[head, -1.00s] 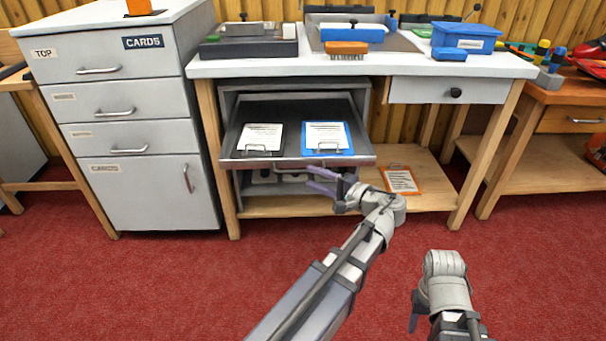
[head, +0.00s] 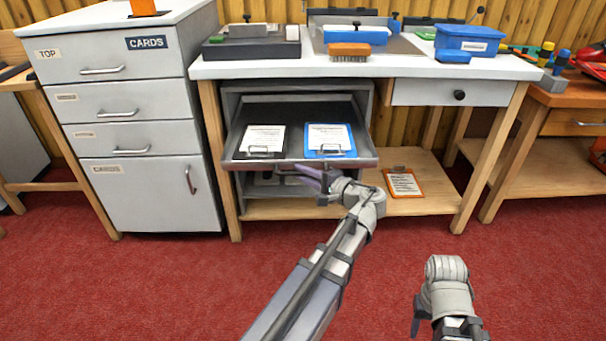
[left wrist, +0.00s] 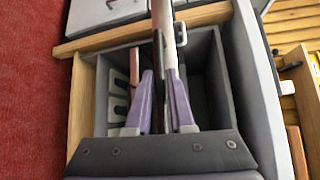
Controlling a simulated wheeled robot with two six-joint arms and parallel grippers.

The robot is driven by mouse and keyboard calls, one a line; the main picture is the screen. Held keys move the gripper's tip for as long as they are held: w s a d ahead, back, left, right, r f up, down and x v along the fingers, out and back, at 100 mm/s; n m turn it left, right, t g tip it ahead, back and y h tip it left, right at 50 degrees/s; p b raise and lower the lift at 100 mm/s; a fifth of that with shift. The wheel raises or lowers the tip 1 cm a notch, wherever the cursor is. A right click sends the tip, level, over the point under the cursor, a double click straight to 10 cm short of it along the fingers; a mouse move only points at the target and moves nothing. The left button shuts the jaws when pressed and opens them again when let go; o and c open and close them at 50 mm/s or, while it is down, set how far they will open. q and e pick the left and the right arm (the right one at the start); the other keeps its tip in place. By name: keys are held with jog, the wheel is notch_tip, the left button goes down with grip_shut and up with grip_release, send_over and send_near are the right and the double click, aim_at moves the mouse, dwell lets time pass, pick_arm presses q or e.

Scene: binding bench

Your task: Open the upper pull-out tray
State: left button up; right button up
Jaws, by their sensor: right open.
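The upper pull-out tray (head: 240,150) stands well out of its cabinet below the bench. A dark clipboard and a blue clipboard (head: 329,140) lie in it. My left gripper (head: 303,175) is at the tray's front edge, right of its middle.
Below the tray is a lower compartment with more items, partly hidden. A grey drawer cabinet (head: 150,180) stands to the left. An orange clipboard (head: 403,184) lies on the bench's lower shelf. The bench's right drawer (head: 430,93) is shut. Red floor in front is clear.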

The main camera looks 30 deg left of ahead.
pick_arm(q)
grip_shut()
dwell(1.0)
